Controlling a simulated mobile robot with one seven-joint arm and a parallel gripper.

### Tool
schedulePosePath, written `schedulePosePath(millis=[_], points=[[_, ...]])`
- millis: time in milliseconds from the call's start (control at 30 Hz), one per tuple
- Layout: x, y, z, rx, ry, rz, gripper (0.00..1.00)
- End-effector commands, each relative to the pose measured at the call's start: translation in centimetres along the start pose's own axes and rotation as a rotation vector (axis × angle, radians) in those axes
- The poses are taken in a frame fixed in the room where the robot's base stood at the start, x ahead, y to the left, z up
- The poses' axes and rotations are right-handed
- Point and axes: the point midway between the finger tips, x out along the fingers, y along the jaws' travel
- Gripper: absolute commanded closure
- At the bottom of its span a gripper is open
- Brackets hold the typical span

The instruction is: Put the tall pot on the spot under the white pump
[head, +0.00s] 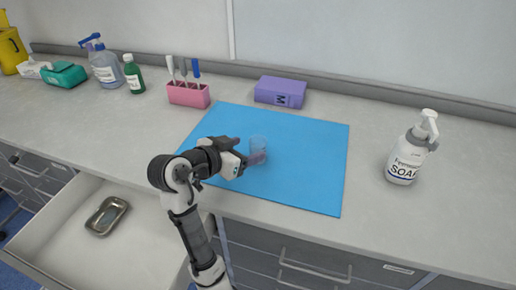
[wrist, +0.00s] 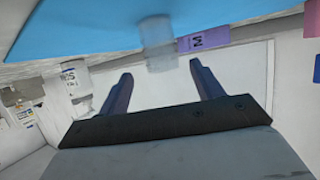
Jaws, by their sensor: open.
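A tall, clear pot (head: 258,145) with a pinkish lower part stands upright on the blue mat (head: 310,155). The white pump bottle (head: 407,155), labelled soap, stands on the counter to the right of the mat. My gripper (head: 242,160) is just left of the pot, low over the mat. In the wrist view my gripper (wrist: 161,69) is open, and the pot (wrist: 157,45) appears blurred beyond the gap between its fingertips. The white pump bottle (wrist: 76,79) also shows there at the left. No marked spot is visible under the pump.
A purple box (head: 280,91) and a pink holder (head: 188,95) with several tools stand behind the mat. Bottles (head: 105,68) and a teal pack (head: 64,75) are at the back left. An open drawer (head: 140,240) holds a metal tray (head: 107,216). Counter around the soap is clear.

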Motion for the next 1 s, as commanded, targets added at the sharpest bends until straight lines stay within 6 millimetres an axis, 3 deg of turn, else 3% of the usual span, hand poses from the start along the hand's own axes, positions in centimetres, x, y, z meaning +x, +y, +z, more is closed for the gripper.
schedulePosePath(millis=[233, 500, 800, 1000], points=[[1.9, 0.0, -0.1, -0.001, -0.001, 0.001, 0.34], [5.7, -0.1, 0.1, 0.000, -0.001, 0.001, 0.34], [6.4, -0.2, 0.2, 0.000, 0.000, -0.002, 0.34], [6.3, -0.2, 0.2, 0.000, 0.000, -0.002, 0.59]])
